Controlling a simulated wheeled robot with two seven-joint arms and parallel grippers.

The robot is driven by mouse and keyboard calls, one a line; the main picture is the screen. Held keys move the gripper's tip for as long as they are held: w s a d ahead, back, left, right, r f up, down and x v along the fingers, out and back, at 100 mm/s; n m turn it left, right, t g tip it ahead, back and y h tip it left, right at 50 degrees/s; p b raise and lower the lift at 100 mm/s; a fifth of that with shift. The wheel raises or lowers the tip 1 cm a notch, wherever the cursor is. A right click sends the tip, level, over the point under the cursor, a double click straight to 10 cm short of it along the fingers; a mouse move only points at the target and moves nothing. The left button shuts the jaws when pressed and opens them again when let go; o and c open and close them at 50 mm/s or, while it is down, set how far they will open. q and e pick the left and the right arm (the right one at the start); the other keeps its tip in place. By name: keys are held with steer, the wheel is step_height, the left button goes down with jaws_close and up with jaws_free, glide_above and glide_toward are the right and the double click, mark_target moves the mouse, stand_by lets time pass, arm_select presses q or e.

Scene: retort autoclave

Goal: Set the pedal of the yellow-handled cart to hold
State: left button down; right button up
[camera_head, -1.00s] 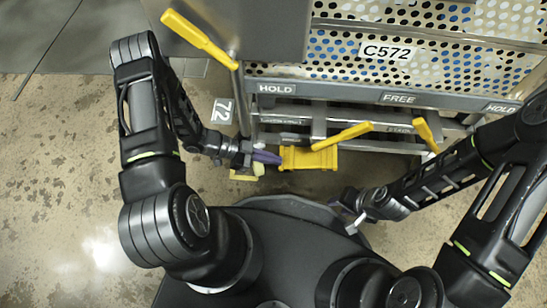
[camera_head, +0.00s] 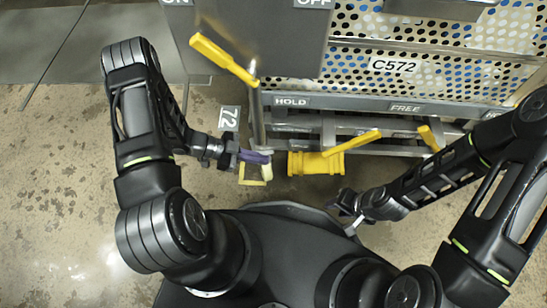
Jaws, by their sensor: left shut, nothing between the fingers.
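The cart labelled C572 (camera_head: 395,66) has a perforated basket and a grey rail marked HOLD (camera_head: 292,101) at left, FREE (camera_head: 405,107) in the middle and HOLD at right. Below the rail is a yellow pedal block (camera_head: 315,164). A yellow lever (camera_head: 355,143) slants up and right from it, below FREE. My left gripper (camera_head: 262,159), with purple fingertips, is shut and empty just left of the pedal block, with a small gap. My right gripper (camera_head: 347,212) is low, right of and below the pedal; its jaws are too small to read.
A grey panel (camera_head: 270,35) with ON and OFF labels stands at top left. A yellow-handled lever (camera_head: 225,58) on a post crosses in front of it. Another yellow lever (camera_head: 430,138) is at right. A yellow frame (camera_head: 252,181) lies below my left gripper. Open floor (camera_head: 60,180) is at left.

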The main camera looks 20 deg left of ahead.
arm_select(q)
steer(key=shift+s+a, duration=0.25)
steer(key=shift+a, duration=0.65)
steer(key=shift+s+a, duration=0.25)
steer(key=shift+a, duration=0.65)
steer(key=shift+a, duration=0.1)
